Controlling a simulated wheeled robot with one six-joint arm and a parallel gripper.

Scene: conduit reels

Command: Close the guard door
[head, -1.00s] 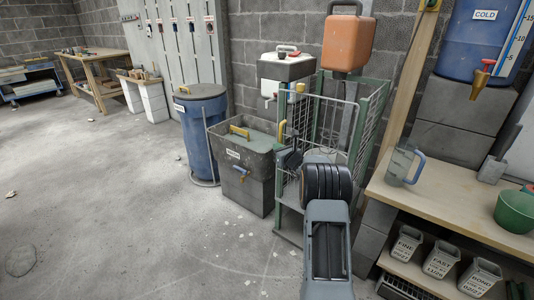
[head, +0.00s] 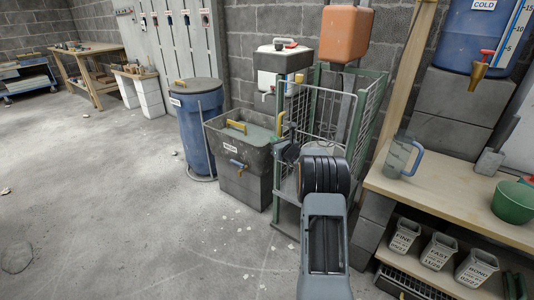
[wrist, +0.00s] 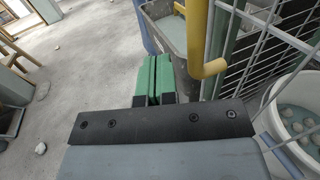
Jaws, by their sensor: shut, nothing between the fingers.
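The guard door is a wire-mesh panel (head: 325,118) with a pale frame on a green-framed cage (head: 372,107). Its yellow handle (head: 280,123) is on the left side of the cage and also shows large in the wrist view (wrist: 207,50). I cannot tell how far the door stands ajar. My gripper (head: 273,141) is shut and empty. Its green fingertips (wrist: 154,76) are together, left of the handle and apart from it in the wrist view. My arm hides the lower part of the cage in the head view.
A grey bin (head: 238,172) stands just left of the cage, with a blue barrel (head: 201,128) beyond. A white bucket (wrist: 302,112) with round lumps is behind the mesh. A wooden bench (head: 455,195) is on the right. The floor on the left is mostly clear.

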